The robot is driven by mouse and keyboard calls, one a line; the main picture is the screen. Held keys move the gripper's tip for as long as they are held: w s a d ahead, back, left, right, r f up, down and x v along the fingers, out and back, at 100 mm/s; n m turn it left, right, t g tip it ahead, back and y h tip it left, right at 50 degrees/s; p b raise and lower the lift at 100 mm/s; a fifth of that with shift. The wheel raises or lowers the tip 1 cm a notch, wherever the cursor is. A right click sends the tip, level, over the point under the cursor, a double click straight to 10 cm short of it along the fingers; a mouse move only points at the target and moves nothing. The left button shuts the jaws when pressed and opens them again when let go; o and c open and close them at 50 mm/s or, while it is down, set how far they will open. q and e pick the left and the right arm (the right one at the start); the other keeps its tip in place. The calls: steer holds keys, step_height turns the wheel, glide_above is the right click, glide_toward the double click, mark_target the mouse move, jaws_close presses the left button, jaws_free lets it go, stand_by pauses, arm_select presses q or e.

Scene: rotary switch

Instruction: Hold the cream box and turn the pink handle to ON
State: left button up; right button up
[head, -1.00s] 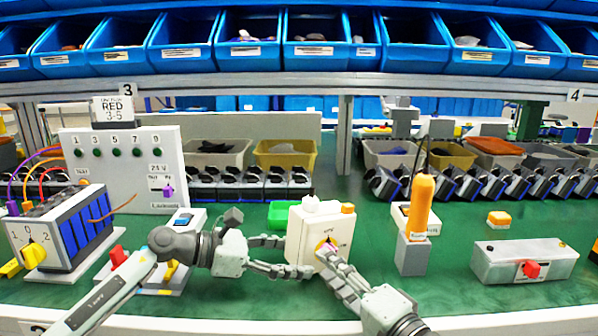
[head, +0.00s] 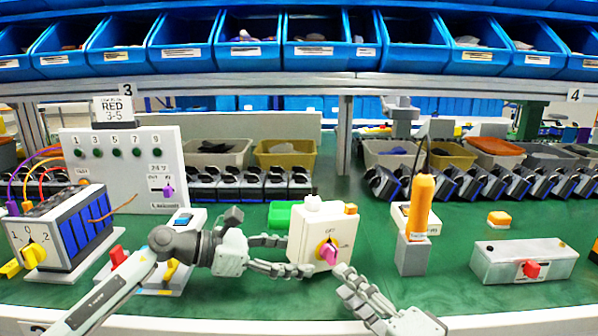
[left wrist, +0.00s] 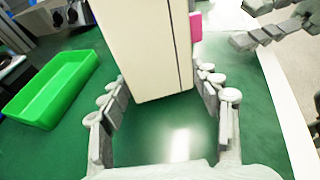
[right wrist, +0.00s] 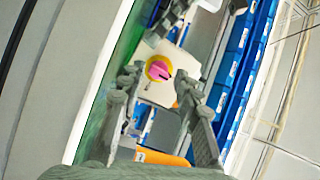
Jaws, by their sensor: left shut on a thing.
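The cream box (head: 312,228) stands upright on the green bench in the head view. The pink handle (head: 328,253) sits on a yellow disc on its front face; the lettering around it is too small to read. My left gripper (head: 295,256) is shut on the box from its left side, and the left wrist view shows the box (left wrist: 150,50) between its fingers. My right gripper (head: 352,285) is open and empty, in front of the box and to the lower right of the handle. The right wrist view shows the pink handle (right wrist: 158,71) ahead, beyond the spread fingers.
A green tray (head: 280,214) lies behind the box at its left. An orange-handled tool (head: 421,205) stands in a grey holder at the right. A grey box with a red knob (head: 530,268) lies farther right.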

mark_target(331, 252)
steer(key=n, duration=0.2)
steer(key=shift+s+d+f+n, duration=0.1)
steer(key=shift+s+d+n, duration=0.2)
steer(key=shift+n, duration=0.1)
steer(key=n, duration=0.3)
steer(key=s+n, duration=0.1)
steer(key=shift+d+n, duration=0.4)
steer(key=n, duration=0.3)
steer(key=s+n, duration=0.1)
steer(key=shift+d+n, duration=0.25)
steer(key=shift+n, duration=0.15)
steer(key=n, duration=0.2)
steer(key=shift+s+n, duration=0.3)
steer(key=shift+s, duration=0.05)
steer(key=shift+n, duration=0.3)
steer(key=x, duration=0.8)
steer(key=shift+w+a, duration=0.3)
steer(key=shift+w, duration=0.05)
